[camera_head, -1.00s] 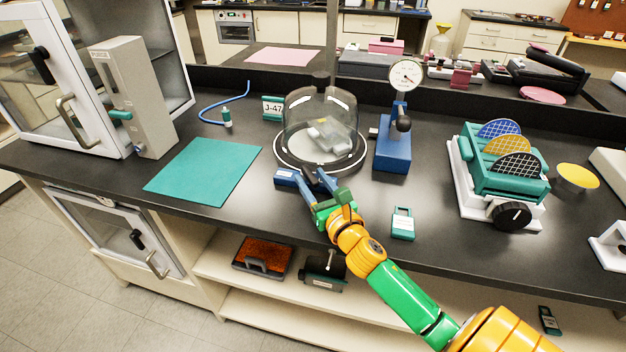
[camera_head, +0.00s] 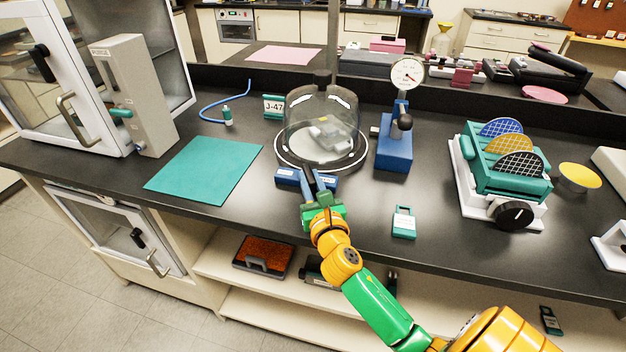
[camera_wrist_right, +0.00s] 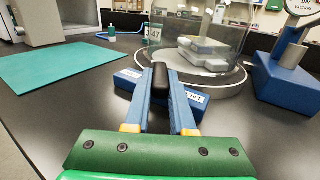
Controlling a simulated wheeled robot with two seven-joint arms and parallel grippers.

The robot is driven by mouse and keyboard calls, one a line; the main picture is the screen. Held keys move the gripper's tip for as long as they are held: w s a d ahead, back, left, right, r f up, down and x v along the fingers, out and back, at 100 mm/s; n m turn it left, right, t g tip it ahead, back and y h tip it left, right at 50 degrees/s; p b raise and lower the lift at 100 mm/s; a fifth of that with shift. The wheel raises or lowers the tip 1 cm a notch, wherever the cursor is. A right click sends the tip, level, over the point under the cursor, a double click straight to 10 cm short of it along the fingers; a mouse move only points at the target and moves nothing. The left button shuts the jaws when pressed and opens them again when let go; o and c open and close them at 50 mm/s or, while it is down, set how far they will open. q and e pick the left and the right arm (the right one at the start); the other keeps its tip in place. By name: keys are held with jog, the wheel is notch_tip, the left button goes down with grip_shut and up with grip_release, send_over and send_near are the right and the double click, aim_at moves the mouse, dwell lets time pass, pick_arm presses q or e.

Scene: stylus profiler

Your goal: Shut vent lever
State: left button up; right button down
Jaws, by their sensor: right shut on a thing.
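The vent lever is a black handle (camera_wrist_right: 161,80) on a blue vent block (camera_head: 288,177) at the front foot of the glass bell jar (camera_head: 322,125). In the right wrist view the block (camera_wrist_right: 194,100) carries a white label, partly covered by my fingers. My right gripper (camera_head: 311,180) reaches in from the front. In the wrist view its two blue fingers (camera_wrist_right: 164,85) are shut on the black lever, one on each side. The lever stands roughly crosswise to the block. My left gripper is not in view.
A blue gauge stand (camera_head: 395,145) stands close right of the jar. A teal mat (camera_head: 205,170) lies to the left, and a teal-and-white tag (camera_head: 404,222) lies to the right near the counter edge. The J-47 sign (camera_head: 273,107) stands behind left.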

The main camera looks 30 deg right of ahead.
jog(key=m+h, duration=0.1)
jog(key=m+g+h, duration=0.1)
jog(key=a+g+h+b, duration=0.1)
jog(key=shift+w+f+m+h, duration=0.15)
jog(key=shift+w+m+h, duration=0.1)
jog(key=shift+m+h, duration=0.15)
jog(key=m+g+h, duration=0.1)
jog(key=m+g+h+b, duration=0.1)
jog(key=a+g+h, duration=0.1)
jog(key=shift+w+f+m+b, duration=0.1)
jog(key=shift+w+m+b, duration=0.25)
jog(key=shift+m+b, duration=0.05)
jog(key=m+g+h+b, duration=0.1)
jog(key=g+b, duration=0.1)
jog(key=w+m+g+h+b, duration=0.1)
jog(key=b, duration=0.1)
jog(key=m+g+h+b, duration=0.1)
jog(key=m+g+b, duration=0.1)
jog(key=shift+w+a+g+h, duration=0.15)
jog(key=shift+a+g+h, duration=0.15)
jog(key=shift+h, duration=0.1)
jog(key=shift+w+m+g+h+b, duration=0.15)
jog(key=shift+m+g+h+b, duration=0.15)
jog(key=shift+m+g+b, duration=0.55)
jog(key=c, duration=0.8)
grip_release()
jog(key=shift+r, duration=0.2)
jog(key=shift+o, duration=0.2)
